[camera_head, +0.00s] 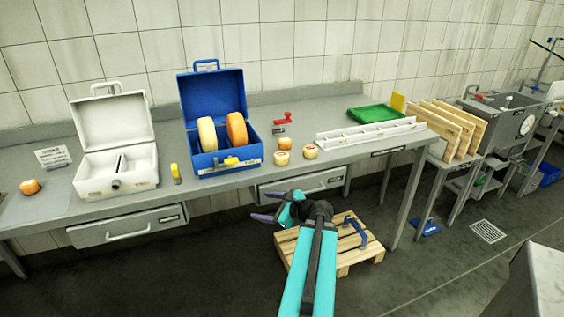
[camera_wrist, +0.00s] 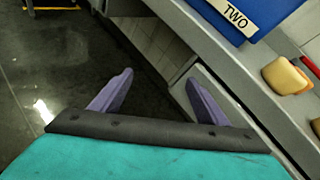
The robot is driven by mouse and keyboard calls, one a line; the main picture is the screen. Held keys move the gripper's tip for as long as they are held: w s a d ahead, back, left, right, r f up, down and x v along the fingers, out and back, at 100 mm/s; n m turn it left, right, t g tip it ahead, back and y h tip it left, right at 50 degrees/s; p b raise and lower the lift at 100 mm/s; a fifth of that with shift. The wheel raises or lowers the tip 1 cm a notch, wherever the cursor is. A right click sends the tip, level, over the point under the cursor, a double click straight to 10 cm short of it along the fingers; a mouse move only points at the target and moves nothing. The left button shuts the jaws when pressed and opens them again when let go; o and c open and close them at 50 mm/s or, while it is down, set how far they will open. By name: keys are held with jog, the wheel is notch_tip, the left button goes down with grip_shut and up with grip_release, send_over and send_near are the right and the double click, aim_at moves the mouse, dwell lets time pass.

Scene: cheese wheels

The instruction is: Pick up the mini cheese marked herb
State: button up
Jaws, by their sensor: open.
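Several mini cheeses lie on the steel counter. Right of the blue case are a pale one with a reddish top (camera_head: 281,158), another behind it (camera_head: 285,143) and a third to the right (camera_head: 310,151). An orange one (camera_head: 30,187) sits alone at the far left. Their markings are too small to read, so I cannot tell which says herb. In the wrist view a yellowish mini cheese (camera_wrist: 285,76) shows at the right edge. My gripper (camera_head: 264,206) is open and empty, in front of and below the counter edge; its purple fingers are apart in the wrist view (camera_wrist: 159,78).
The open blue case (camera_head: 228,171) holds two large wheels; its label reads TWO in the wrist view (camera_wrist: 238,18). An open white case (camera_head: 117,182) stands left. A white rack (camera_head: 370,135) and green tray (camera_head: 374,113) lie right. A drawer (camera_head: 300,186) and pallet (camera_head: 345,262) are below.

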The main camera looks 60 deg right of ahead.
jog(key=s+d+r+m+t+h+b, duration=0.1)
jog(key=s+d+r+m+h+b, duration=0.25)
jog(key=d, duration=0.25)
jog(key=m+t+h+b, duration=0.1)
jog(key=m+h+b, duration=0.2)
jog(key=m, duration=0.2)
send_near(286, 159)
jog(key=shift+s+a+f, duration=0.1)
jog(key=shift+s, duration=0.4)
jog(key=shift+w, duration=0.1)
jog(key=shift+p+x, duration=0.3)
jog(key=shift+x, duration=3.9)
jog(key=shift+w, duration=0.1)
jog(key=shift+x, duration=2.55)
jog(key=shift+w+a, duration=0.1)
jog(key=shift+a, duration=0.1)
jog(key=c, duration=1.2)
